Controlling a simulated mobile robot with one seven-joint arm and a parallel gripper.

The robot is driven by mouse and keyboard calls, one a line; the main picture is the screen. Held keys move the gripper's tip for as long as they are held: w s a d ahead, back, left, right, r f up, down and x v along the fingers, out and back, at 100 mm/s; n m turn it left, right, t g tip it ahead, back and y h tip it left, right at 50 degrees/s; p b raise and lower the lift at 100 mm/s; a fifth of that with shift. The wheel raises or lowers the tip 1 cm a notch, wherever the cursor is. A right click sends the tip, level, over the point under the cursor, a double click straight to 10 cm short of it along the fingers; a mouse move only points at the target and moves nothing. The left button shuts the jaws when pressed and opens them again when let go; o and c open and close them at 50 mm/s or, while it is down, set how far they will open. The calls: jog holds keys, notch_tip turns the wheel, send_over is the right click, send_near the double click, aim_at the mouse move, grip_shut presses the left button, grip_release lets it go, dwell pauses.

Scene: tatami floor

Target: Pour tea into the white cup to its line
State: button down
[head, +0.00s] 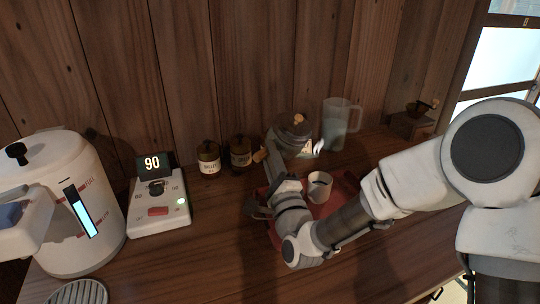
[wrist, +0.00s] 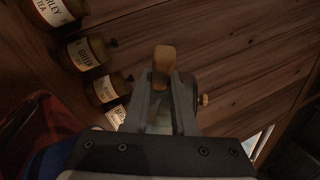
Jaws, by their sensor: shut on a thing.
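The white cup (head: 319,190) stands upright on a red tray (head: 325,207); its inside looks dark and I cannot tell the level or see the line. A glass teapot (head: 292,140) with a wooden lid knob is behind and left of the cup, seemingly raised and tilted; a pale patch shows by its right side. My gripper (head: 264,168) is shut on the teapot's wooden side handle (head: 260,155). In the wrist view the handle (wrist: 164,60) sits between my fingertips (wrist: 162,85), and the lid knob (wrist: 204,100) shows to the right. No stream is clearly visible.
A white water boiler (head: 75,210) and a control box (head: 158,205) reading 90 stand left. Labelled jars (head: 208,158) stand by the wooden wall. A clear pitcher (head: 340,125) is behind the teapot, and a small mill (head: 415,122) is at the back right.

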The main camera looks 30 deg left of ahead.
jog(key=shift+d+r+m+t, duration=0.15)
jog(key=shift+r+m+t, duration=0.55)
jog(key=shift+t, duration=0.1)
dwell(2.7)
jog(key=shift+d+r+m+t+b, duration=0.15)
jog(key=shift+m+t+b, duration=0.15)
jog(key=shift+b, duration=0.7)
dwell(3.5)
